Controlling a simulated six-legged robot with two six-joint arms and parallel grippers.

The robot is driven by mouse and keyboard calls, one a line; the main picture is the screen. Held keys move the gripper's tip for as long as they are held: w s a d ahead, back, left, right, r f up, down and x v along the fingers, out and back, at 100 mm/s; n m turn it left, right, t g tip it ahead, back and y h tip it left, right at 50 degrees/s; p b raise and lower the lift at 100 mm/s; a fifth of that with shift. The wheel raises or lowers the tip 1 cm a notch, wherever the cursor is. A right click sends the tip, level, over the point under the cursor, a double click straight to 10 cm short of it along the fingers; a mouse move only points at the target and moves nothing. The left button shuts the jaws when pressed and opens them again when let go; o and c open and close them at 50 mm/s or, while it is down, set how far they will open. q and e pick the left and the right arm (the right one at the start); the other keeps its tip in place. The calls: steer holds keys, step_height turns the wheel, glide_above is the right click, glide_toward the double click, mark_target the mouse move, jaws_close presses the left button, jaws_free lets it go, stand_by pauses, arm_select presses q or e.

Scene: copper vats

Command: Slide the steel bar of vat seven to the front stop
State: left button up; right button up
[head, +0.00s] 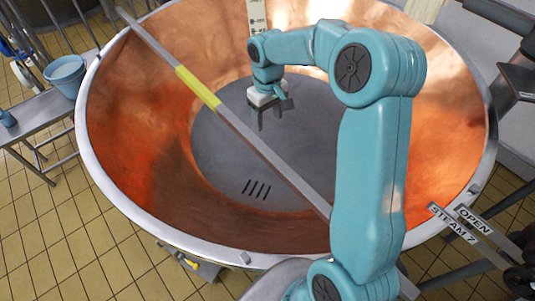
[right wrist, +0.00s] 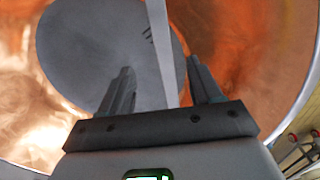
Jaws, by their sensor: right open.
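The copper vat (head: 135,140) fills the head view, with a pale rim and a grey bottom. The steel bar (head: 262,148) lies across it, from the upper-left rim down to the lower right, where my right arm hides its end. A yellow band (head: 197,87) marks the bar. My right gripper (head: 273,122) is open and empty, fingers down, over the vat just beyond the bar. In the right wrist view the bar (right wrist: 160,40) runs between the two fingers in the picture; I cannot tell how far below them it is. My left gripper is not in view.
A sign reading OPEN, STEAM 7 (head: 460,224) stands at the right. A blue bucket (head: 66,76) is on a side table (head: 40,118) at the left. Tiled floor is clear at lower left.

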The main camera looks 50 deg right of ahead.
mark_target(267, 152)
step_height(267, 152, down, 15)
steer(key=shift+s+a+f+p, duration=0.15)
steer(key=shift+f+p, duration=0.05)
steer(key=shift+p, duration=0.4)
steer(key=shift+f, duration=0.65)
steer(key=shift+r, duration=0.1)
jaws_close()
